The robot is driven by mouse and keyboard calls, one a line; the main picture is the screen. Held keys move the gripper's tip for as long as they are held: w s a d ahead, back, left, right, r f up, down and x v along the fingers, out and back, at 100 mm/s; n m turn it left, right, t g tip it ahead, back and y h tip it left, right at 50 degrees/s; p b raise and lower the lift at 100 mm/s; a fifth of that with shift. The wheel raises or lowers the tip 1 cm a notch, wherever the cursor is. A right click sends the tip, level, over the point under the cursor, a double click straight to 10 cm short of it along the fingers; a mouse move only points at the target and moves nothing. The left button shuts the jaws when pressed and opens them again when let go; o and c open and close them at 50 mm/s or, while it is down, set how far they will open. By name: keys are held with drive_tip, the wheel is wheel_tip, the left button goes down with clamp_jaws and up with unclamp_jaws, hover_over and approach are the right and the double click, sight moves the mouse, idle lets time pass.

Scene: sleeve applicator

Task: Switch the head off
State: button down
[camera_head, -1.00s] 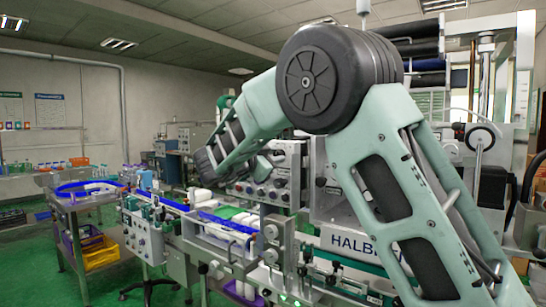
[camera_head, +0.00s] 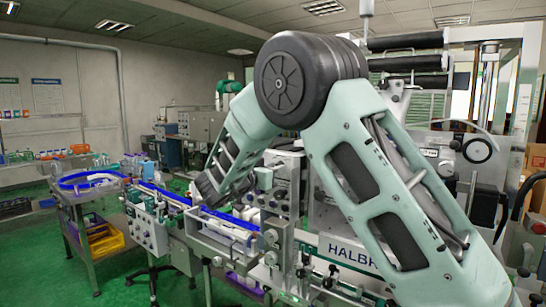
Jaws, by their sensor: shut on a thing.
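My arm crosses the middle of the view, and its forearm slopes down and left in front of the labelling machine (camera_head: 350,252). The dark wrist end is low over the conveyor side. My gripper's fingers do not show; the forearm and wrist hide that area. The sleeve applicator head appears to be the grey metal unit with knobs (camera_head: 280,190) just right of the forearm, partly covered by it. No head switch can be made out clearly, nor whether it is on or off.
A blue-railed conveyor (camera_head: 172,194) runs left from the machine. A control box with knobs (camera_head: 147,228) stands on its near side. A metal table (camera_head: 72,200) with a blue ring and a yellow crate (camera_head: 105,245) is at left. Green floor there is open.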

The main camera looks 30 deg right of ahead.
drive_tip(key=shift+n+p, duration=1)
drive_tip(key=shift+p, duration=0.05)
drive_tip(key=c, duration=1.2)
unclamp_jaws()
drive_tip(key=b+v, duration=0.5)
drive_tip(key=v, duration=1.2)
drive_tip(key=shift+a+b, duration=0.25)
drive_tip(key=shift+b, duration=0.15)
